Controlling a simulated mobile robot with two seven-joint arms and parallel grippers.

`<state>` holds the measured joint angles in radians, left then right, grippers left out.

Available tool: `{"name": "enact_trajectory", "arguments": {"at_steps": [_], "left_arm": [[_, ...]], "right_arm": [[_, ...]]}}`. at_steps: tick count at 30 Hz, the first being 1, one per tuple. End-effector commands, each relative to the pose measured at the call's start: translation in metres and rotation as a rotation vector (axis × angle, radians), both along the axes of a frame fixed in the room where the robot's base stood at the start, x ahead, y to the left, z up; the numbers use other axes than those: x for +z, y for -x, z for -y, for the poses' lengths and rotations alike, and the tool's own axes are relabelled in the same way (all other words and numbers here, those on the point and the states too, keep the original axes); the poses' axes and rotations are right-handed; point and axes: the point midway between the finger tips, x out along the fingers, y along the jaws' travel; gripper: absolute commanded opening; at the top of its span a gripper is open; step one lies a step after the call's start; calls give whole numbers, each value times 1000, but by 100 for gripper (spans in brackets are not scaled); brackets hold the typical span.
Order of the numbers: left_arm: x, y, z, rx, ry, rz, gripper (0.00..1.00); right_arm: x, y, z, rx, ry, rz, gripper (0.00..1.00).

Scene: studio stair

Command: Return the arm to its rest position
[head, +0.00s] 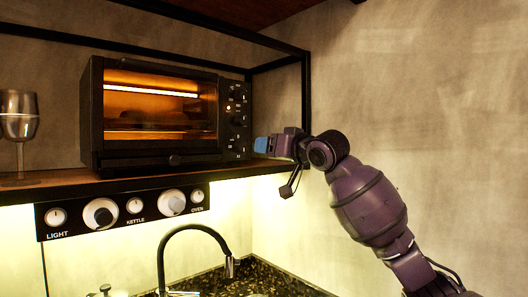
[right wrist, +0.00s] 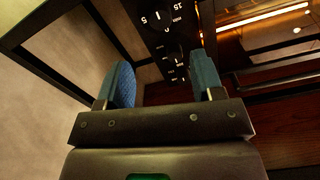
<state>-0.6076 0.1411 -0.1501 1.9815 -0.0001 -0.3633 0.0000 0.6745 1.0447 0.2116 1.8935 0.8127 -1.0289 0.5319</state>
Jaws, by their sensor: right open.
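My right arm (head: 370,205) reaches in from the lower right in the head view. My right gripper (head: 262,145) is at the right end of the shelf, just right of the oven's control panel. In the right wrist view the right gripper (right wrist: 163,82) has its two blue fingertips apart with nothing between them. The black toaster oven (head: 95,120) stands on the shelf, its door shut and its inside glowing orange. Its knob panel (right wrist: 165,35) shows just beyond the fingers in the right wrist view. My left gripper is not in view.
The wooden shelf (head: 60,182) has a black frame (head: 306,95) at its right end. A glass (head: 19,115) stands at the left. Below are a knob panel (head: 120,211) marked LIGHT, KETTLE and OVEN, a black faucet (head: 190,229) and a dark speckled counter (head: 262,278). The wall side at right is free.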

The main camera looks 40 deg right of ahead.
Motion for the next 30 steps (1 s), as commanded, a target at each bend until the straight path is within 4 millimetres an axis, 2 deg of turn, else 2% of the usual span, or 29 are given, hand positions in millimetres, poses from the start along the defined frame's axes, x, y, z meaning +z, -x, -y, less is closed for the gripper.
{"name": "enact_trajectory", "arguments": {"at_steps": [17, 20, 23, 26, 30], "left_arm": [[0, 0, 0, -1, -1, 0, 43], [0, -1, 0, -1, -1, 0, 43], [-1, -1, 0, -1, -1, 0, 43], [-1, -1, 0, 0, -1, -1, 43], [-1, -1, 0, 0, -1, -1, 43]], "right_arm": [[0, 2, 0, 0, 0, 0, 61], [-8, 0, -1, 0, 5, -13, 61], [-38, -5, -6, -3, 23, -58, 61], [-89, -9, -13, -10, 57, -135, 61], [-175, -6, -27, -15, 113, -263, 61]]}}
